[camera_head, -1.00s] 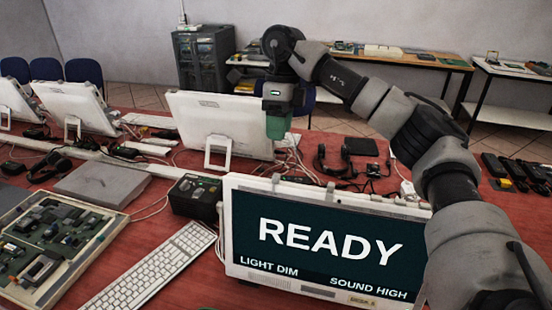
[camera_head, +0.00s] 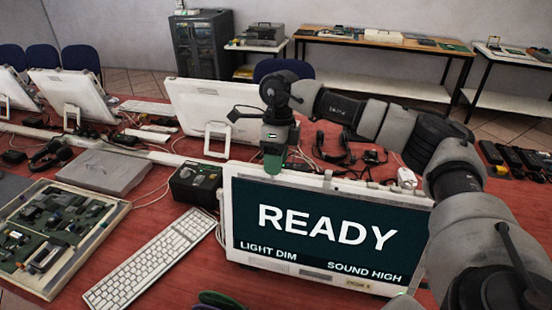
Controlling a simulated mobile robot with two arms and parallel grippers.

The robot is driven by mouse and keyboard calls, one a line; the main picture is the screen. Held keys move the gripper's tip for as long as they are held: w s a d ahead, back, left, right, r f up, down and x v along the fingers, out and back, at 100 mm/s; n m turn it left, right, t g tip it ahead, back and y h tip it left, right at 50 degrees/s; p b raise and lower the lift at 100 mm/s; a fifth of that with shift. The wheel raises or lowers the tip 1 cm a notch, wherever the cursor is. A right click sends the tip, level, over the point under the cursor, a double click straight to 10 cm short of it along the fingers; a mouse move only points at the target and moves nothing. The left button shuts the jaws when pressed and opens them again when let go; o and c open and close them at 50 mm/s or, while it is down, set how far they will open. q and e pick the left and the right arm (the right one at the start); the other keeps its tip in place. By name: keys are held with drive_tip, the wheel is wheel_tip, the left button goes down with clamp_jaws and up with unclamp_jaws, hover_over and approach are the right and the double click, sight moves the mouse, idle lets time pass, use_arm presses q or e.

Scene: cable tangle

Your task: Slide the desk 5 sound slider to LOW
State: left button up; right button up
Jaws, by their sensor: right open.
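A white desk monitor (camera_head: 226,205) stands at the front right. Its dark screen (camera_head: 325,226) reads READY, LIGHT DIM and SOUND HIGH. A small label on its lower bezel is too blurred to read surely. Small upright tabs show on its top edge, and I cannot tell which one is the sound slider. My right gripper (camera_head: 273,168) points down with green fingers just above and behind the monitor's top edge, left of its middle. It is open and holds nothing that I can see.
A white keyboard (camera_head: 150,262) lies left of the monitor, with a black box (camera_head: 194,184) behind it. A tray of circuit boards (camera_head: 58,234) is at far left. Another white monitor (camera_head: 190,108), cables and a headset stand behind. My right arm covers the right side.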

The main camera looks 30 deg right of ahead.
sight(257, 167)
clamp_jaws()
drive_tip(key=shift+w+a, duration=1.5)
drive_tip(key=shift+w, duration=0.3)
drive_tip(key=shift+s+d, duration=0.1)
unclamp_jaws()
drive_tip(key=shift+r, duration=0.1)
drive_tip(key=b+v, duration=0.1)
drive_tip(key=v, duration=0.9)
drive_tip(key=shift+r+b, duration=0.35)
drive_tip(key=shift+b, duration=0.05)
